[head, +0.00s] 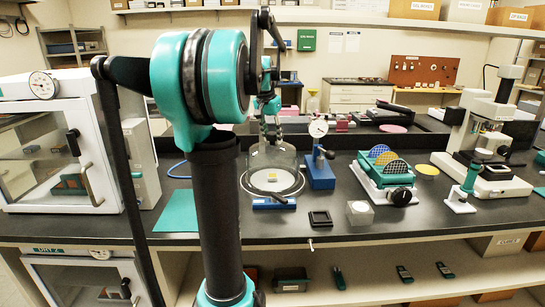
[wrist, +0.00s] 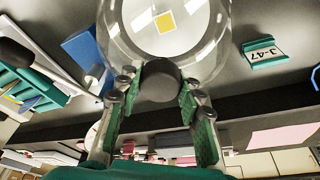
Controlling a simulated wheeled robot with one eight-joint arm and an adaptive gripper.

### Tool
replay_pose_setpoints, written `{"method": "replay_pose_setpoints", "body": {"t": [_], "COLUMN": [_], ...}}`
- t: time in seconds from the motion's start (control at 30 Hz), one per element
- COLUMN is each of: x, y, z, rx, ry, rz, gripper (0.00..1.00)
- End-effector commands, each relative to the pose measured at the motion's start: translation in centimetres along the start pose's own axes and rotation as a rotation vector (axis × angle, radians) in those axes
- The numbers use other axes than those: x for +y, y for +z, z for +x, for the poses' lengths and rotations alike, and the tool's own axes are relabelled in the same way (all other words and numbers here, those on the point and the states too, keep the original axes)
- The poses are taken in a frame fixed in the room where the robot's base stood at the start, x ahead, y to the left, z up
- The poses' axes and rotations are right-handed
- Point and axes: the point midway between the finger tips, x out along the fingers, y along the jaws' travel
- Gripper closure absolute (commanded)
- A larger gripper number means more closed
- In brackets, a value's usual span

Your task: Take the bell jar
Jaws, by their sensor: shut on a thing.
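The bell jar (head: 255,162) is a clear glass dome in the middle of the bench in the head view. It stands over a round pale plate (head: 284,187) with a small yellow square (head: 271,177) on it. The wrist view shows the glass (wrist: 124,50) close up, with a dark knob (wrist: 160,80) on top. My gripper (wrist: 158,88) has its green-padded fingers closed around this knob from both sides. In the head view my gripper (head: 271,132) is small, directly above the jar. I cannot tell whether the jar's rim touches the plate.
A blue gauge stand (head: 320,172) is close on the jar's right, with a green rack of discs (head: 385,176) beyond. A blue bar (head: 274,203), black tray (head: 320,218) and pale block (head: 360,213) lie in front. A green labelled block (wrist: 262,54) shows in the wrist view.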

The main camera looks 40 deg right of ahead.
Motion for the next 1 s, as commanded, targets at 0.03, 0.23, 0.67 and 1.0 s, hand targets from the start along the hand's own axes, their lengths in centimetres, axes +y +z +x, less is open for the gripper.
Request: {"method": "replay_pose_setpoints", "body": {"t": [0.03,0.23,0.67,1.0], "x": [0.0,0.0,0.0,0.0], "y": [0.0,0.0,-0.9,-3.5], "z": [0.0,0.0,-3.4,-12.5], "rx": [0.0,0.0,0.0,0.0], "ry": [0.0,0.0,0.0,0.0], "rz": [0.0,0.0,0.0,0.0], "gripper": [1.0,1.0,1.0,1.0]}}
